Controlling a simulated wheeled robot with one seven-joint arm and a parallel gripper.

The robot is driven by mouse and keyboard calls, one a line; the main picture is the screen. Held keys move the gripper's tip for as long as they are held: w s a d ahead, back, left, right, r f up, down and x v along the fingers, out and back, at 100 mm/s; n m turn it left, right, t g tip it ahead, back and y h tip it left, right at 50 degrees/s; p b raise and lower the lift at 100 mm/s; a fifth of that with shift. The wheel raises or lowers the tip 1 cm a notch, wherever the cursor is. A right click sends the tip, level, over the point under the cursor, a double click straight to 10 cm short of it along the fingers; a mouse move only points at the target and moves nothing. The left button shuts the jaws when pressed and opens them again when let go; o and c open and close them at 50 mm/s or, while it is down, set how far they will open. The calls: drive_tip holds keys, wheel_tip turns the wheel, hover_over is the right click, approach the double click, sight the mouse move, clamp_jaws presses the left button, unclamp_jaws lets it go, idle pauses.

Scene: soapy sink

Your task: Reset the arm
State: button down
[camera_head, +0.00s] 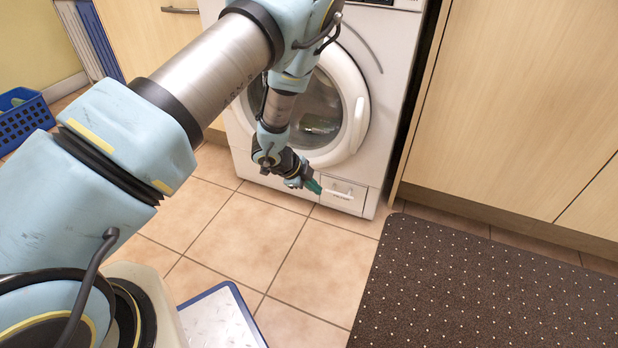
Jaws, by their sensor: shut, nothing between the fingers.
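My gripper (312,186) hangs low in front of the washing machine (370,55), at the end of my light-blue arm (215,70). Its green fingertips are shut with nothing held between them. They are close to the small drawer panel (343,195) at the machine's lower right; I cannot tell if they touch it. My arm reaches down from the left and covers part of the machine's round door (352,78). The door looks closed, and something greenish shows behind its glass.
A dark dotted mat (490,285) covers the floor at the right, below wooden cabinets (520,100). A blue basket (22,118) stands at the far left. A white, blue-edged object (215,318) lies at bottom centre. The tiled floor (255,235) between is clear.

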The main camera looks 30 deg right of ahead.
drive_tip(key=w+a+r+n+t+y, duration=0.2)
drive_tip(key=w+a+r+n+t, duration=0.3)
drive_tip(key=w+a+r+n, duration=0.7)
drive_tip(key=w+a+r+n+t+y, duration=0.1)
drive_tip(key=w+a+r, duration=0.25)
drive_tip(key=a, duration=0.25)
drive_tip(key=w+a+r+n+y, duration=0.1)
drive_tip(key=w+a+r+n, duration=0.1)
drive_tip(key=a+r, duration=0.25)
drive_tip(key=s+a+r+n+g+y, duration=0.1)
drive_tip(key=s+a+r+n, duration=0.2)
drive_tip(key=a, duration=0.4)
drive_tip(key=s+a+r+n+y, duration=0.1)
drive_tip(key=s+a+r+n, duration=0.2)
drive_tip(key=a, duration=0.4)
drive_tip(key=s+a+r+n+g, duration=0.2)
drive_tip(key=s+a+r+n, duration=0.2)
drive_tip(key=s+a+n, duration=0.55)
wheel_tip(320, 180, up, 37)
drive_tip(key=d+m+p, duration=0.2)
drive_tip(key=m+p, duration=0.1)
drive_tip(key=p, duration=3.4)
drive_tip(key=shift+s+y, duration=0.3)
drive_tip(key=shift+s, duration=0.05)
